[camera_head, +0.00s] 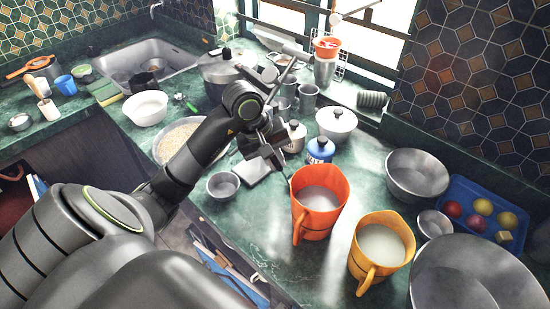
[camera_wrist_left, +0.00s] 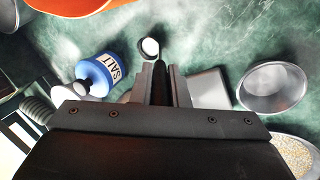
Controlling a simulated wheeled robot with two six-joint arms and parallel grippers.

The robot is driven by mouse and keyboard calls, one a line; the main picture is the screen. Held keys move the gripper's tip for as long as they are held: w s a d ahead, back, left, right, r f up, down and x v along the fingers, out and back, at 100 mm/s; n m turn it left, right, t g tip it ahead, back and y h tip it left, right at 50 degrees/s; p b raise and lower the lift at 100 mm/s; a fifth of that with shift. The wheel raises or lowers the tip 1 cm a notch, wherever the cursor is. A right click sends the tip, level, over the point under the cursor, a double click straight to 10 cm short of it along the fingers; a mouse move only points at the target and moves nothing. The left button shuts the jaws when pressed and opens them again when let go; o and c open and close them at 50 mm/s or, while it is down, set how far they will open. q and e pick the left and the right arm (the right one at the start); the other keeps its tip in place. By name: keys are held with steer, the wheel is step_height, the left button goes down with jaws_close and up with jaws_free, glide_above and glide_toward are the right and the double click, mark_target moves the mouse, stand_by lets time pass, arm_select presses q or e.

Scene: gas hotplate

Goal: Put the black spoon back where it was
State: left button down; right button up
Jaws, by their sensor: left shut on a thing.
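My left gripper (camera_head: 266,143) is over the counter, left of the orange jug (camera_head: 305,222). It is shut on a thin dark handle, which I take for the black spoon (camera_wrist_left: 160,76). In the left wrist view the handle lies between the two fingers (camera_wrist_left: 160,88), and a pale rounded end shows just beyond the fingertips. In the head view a thin tip shows below the gripper, close to the orange jug's left side; I cannot tell whether it touches anything. My right gripper is not in view.
Near the gripper are a blue salt jar (camera_head: 320,150), a small steel bowl (camera_head: 223,186), a grey block (camera_head: 252,172) and a plate of grains (camera_head: 176,142). A yellow jug (camera_head: 380,246) and steel bowls (camera_head: 417,176) stand at right. Bare counter shows below the small bowl.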

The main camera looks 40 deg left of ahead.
arm_select(q)
steer(key=shift+f, duration=0.15)
steer(key=c, duration=1.4)
jaws_free()
steer(key=shift+r, duration=0.3)
steer(key=shift+a+r, duration=0.15)
steer(key=shift+r, duration=0.2)
steer(key=b+v, duration=0.2)
steer(key=v, duration=0.9)
steer(key=shift+s, duration=0.1)
